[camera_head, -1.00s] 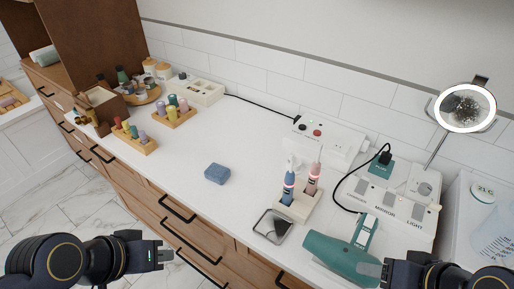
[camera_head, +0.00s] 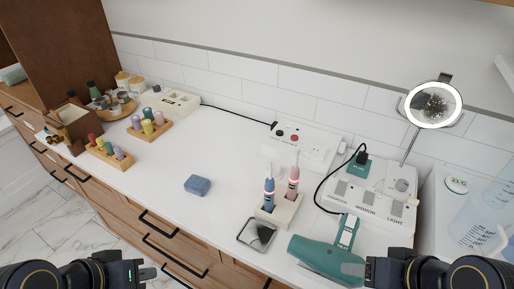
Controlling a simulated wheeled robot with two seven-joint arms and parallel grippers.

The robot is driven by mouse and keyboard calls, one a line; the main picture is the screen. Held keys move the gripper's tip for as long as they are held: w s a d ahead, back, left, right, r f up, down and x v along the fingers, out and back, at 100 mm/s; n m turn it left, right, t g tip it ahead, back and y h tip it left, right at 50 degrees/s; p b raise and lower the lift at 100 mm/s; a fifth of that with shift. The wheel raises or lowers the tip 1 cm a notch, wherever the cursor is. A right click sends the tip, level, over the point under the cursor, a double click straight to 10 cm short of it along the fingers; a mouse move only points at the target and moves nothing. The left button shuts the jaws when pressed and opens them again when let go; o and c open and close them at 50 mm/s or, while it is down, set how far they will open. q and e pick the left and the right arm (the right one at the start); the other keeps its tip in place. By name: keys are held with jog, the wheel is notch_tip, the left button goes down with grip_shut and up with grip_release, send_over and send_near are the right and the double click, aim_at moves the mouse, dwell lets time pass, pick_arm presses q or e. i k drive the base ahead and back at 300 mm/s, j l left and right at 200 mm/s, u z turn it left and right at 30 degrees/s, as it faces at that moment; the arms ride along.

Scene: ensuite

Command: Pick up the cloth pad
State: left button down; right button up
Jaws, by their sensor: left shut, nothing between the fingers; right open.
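The cloth pad (camera_head: 197,185) is a small blue folded block. It lies flat on the white counter (camera_head: 210,140), left of the toothbrush stand, with clear counter around it. My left gripper (camera_head: 148,272) is at the bottom left, below and left of the pad, in front of the drawers. It is shut, holds nothing and is well apart from the pad. My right gripper (camera_head: 370,272) is at the bottom right, beside the teal hair dryer (camera_head: 328,258). Its fingers are only partly visible, and it is open.
Two electric toothbrushes stand in a holder (camera_head: 279,210), with a dark-faced square tray (camera_head: 257,235) in front. A switch box with a cable (camera_head: 372,200) and a ring mirror (camera_head: 433,104) are at right. Bottle racks (camera_head: 110,154) and a wooden box (camera_head: 74,122) stand at left.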

aim_at(198, 185)
jog(key=j+z, duration=0.25)
jog(key=z, duration=0.15)
jog(key=j+z, duration=0.4)
jog(key=l, duration=0.1)
